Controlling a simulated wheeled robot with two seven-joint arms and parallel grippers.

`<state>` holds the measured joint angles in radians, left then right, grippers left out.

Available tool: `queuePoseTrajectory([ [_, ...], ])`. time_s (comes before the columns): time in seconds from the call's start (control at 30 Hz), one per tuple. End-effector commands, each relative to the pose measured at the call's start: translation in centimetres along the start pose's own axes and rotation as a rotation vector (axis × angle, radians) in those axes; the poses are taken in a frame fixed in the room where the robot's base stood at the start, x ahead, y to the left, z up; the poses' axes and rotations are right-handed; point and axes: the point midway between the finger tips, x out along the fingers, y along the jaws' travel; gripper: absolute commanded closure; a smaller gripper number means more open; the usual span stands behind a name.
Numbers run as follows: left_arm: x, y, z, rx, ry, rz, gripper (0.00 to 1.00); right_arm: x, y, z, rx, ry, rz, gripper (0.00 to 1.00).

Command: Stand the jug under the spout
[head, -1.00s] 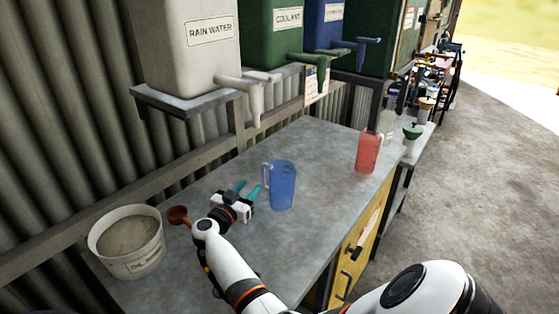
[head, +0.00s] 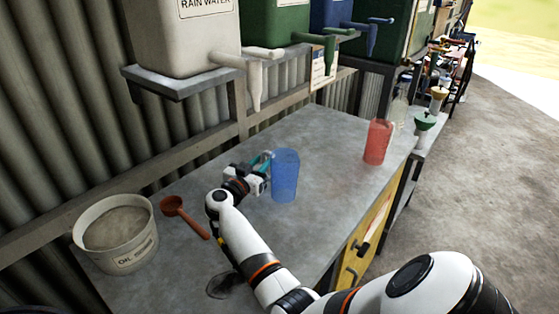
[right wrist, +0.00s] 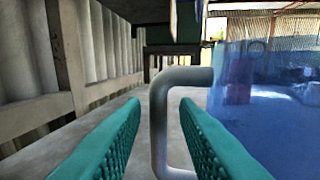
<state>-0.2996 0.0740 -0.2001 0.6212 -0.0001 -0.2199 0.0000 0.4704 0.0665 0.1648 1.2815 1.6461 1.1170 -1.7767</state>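A translucent blue jug (head: 285,176) stands upright on the grey bench, its handle side towards my right gripper. My right gripper (head: 266,160) is open at the jug's left side. In the right wrist view the jug's pale handle (right wrist: 158,125) shows between the teal fingertips (right wrist: 160,105), with the blue body (right wrist: 265,110) at right. I cannot tell how deep the handle sits between the fingers. A pale spout (head: 256,78) hangs from the rain water tank (head: 180,40); a green spout (head: 310,39) and a blue spout (head: 370,30) are farther along. My left gripper is not in view.
A red jug (head: 377,142) stands at the bench's far right end. A tank shelf (head: 180,84) overhangs the bench's back. The bench (head: 320,130) is clear between the two jugs.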

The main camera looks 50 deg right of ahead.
Motion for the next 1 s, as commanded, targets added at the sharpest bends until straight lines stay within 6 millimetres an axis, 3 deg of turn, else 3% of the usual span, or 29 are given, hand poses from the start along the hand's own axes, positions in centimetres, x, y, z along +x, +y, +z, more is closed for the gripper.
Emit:
queuePoseTrajectory([
  [0.03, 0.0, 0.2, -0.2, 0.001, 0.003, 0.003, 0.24, 0.0, 0.0, 0.0, 0.0, 0.0, 0.0, 0.81],
  [0.17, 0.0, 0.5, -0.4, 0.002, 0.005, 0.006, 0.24, 0.0, 0.0, 0.0, -0.001, 0.0, -0.001, 1.0],
  [0.57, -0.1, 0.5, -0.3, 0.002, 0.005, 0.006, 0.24, 0.0, 0.0, 0.5, 0.001, 0.002, -0.001, 1.0],
  [1.0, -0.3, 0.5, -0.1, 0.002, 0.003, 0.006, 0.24, 0.0, 0.0, 8.5, 0.004, 0.0, -0.001, 1.0],
])
